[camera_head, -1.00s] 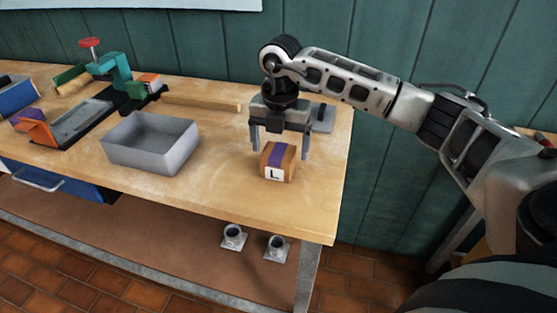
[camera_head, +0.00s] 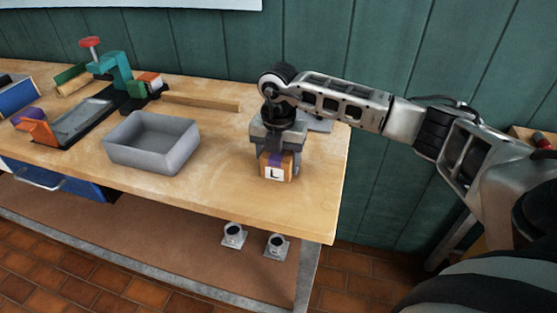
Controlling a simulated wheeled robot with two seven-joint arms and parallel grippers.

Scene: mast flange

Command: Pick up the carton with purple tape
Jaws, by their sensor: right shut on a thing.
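The carton with purple tape (camera_head: 276,169) is a small brown box with a white label marked L on its front face. It sits on the wooden workbench (camera_head: 215,200) toward the right end. My right gripper (camera_head: 277,160) is over it from above, with its fingers down on either side, shut on the carton. The gripper hides the carton's upper part. My left gripper is not in view.
A grey open bin (camera_head: 152,157) stands left of the carton, with bare bench between them. A wooden strip (camera_head: 200,103) lies behind. A teal press (camera_head: 112,65) and a grey tray (camera_head: 82,122) are further left. Two metal flanges (camera_head: 233,235) rest on the lower shelf.

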